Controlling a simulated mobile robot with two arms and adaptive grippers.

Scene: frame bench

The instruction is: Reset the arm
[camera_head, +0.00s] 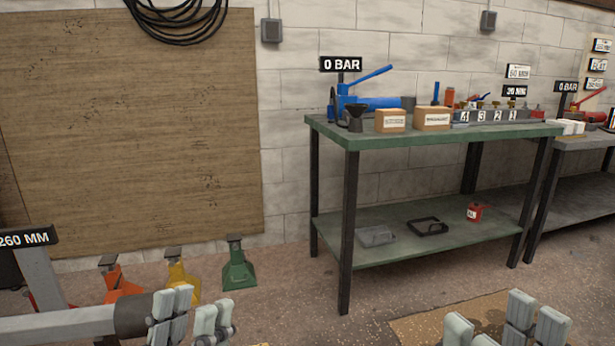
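My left gripper (192,318) reaches in from the lower left, low in front of the jack stands. Its pale finger pads stand apart with nothing seen between them, so it looks open and empty. My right gripper (503,325) shows at the bottom right edge, partly cut off by the frame. Its finger pads are spread with only floor seen between them. Neither gripper touches anything that I can see.
A green bench (430,140) with a blue pump (372,103), boxes and a lower shelf (400,240) stands at the right. A grey bench (583,143) adjoins it. Green (239,268), yellow (182,280) and orange (119,280) stands are on the floor at left.

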